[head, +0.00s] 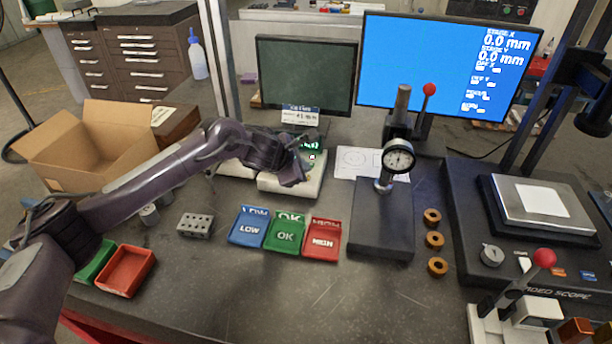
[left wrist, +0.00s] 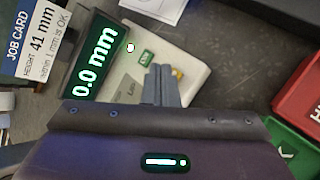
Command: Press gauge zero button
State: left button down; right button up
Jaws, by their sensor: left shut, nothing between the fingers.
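The digital gauge's cream base (head: 275,186) stands at the back middle of the bench, below the dark monitor. It also shows in the left wrist view (left wrist: 190,62), with a small green button (left wrist: 147,57) and a yellow patch (left wrist: 178,74) on its top. Its dark display (left wrist: 93,62) reads 0.0 mm. My left gripper (head: 298,178) is over the cream base, fingers shut and empty. In the left wrist view, the fingertips (left wrist: 160,70) appear just below the green button; I cannot tell if they touch the base. My right gripper is not in view.
A job card (left wrist: 32,40) stands beside the display. The blue LOW (head: 249,228), green OK (head: 285,235) and red HIGH (head: 322,241) trays lie in front. A dial gauge stand (head: 381,222) is to the right, near several brown rings. The front middle bench is clear.

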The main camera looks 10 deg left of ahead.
pick_arm(q)
jog(key=shift+r+p, duration=1.35)
jog(key=shift+r, duration=1.15)
jog(key=shift+f, duration=0.1)
